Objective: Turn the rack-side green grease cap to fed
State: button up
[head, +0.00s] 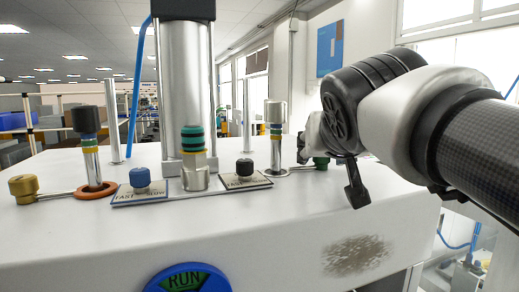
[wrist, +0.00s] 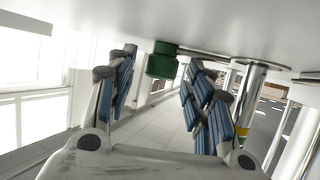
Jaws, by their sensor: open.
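The green grease cap (head: 321,163) sits at the end of a thin horizontal rod at the right of the white press top. My gripper (head: 330,175) partly covers it in the head view, with one dark finger hanging in front. In the wrist view the green cap (wrist: 163,62) shows between the fingertips of my open gripper (wrist: 157,70), with its rod running right. I cannot tell whether a finger touches the cap. I see no readable mark on the cap showing its setting.
A small plate with a black knob (head: 244,168) and the central cylinder (head: 187,90) are further left. A brass cap (head: 23,188) is at far left. The front right of the top is clear.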

jog(key=v, duration=1.2)
